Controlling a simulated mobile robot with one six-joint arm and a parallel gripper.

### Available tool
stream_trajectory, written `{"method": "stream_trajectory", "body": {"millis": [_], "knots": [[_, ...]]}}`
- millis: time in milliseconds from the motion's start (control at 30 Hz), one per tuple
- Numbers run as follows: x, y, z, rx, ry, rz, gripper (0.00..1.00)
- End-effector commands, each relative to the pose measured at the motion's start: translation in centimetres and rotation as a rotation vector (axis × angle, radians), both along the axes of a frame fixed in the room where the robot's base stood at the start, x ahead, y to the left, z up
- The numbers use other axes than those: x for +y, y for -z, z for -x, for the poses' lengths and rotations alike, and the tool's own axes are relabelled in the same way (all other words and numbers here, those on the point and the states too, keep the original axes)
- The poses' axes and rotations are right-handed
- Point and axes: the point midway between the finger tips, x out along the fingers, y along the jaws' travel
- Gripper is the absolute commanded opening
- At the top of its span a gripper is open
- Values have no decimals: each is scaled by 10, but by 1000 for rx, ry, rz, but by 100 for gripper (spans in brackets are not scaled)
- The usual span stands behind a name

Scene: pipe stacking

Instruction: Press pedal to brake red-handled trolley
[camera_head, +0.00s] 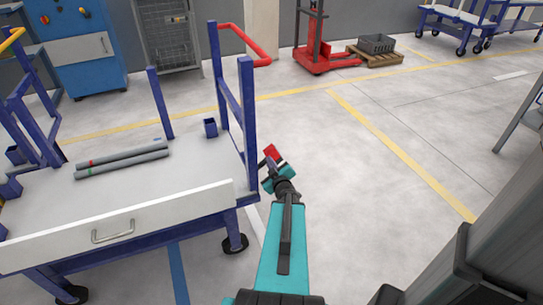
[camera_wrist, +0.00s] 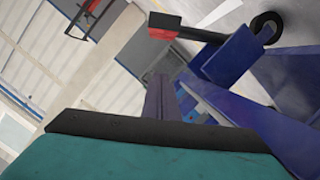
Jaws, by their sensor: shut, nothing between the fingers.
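The red-handled trolley stands at the left in the head view, with blue posts, a grey deck (camera_head: 150,190) and a red handle (camera_head: 245,42) at its right end. My gripper (camera_head: 272,164) is low beside that end, just right of the near handle post, and looks shut and empty. A small red piece (camera_head: 270,152) shows at its tip; I cannot tell if this is the pedal. In the wrist view, a black bar with a red patch (camera_wrist: 162,33) lies near blue frame parts and a black wheel (camera_wrist: 267,27). Contact with the pedal cannot be made out.
Two grey pipes (camera_head: 122,158) lie on the deck. The trolley's near right caster (camera_head: 235,243) is close to my arm. Another trolley with a yellow handle (camera_head: 11,39) is at far left. A red pallet truck (camera_head: 318,60) stands behind.

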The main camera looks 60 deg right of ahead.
Motion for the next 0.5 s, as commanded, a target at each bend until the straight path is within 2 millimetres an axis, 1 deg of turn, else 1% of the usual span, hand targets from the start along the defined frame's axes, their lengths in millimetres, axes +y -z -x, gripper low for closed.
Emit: {"method": "stream_trajectory", "body": {"millis": [233, 500], "knots": [[-8, 0, 10, 0, 17, -1, 0], [-14, 4, 10, 1, 22, 0, 0]]}}
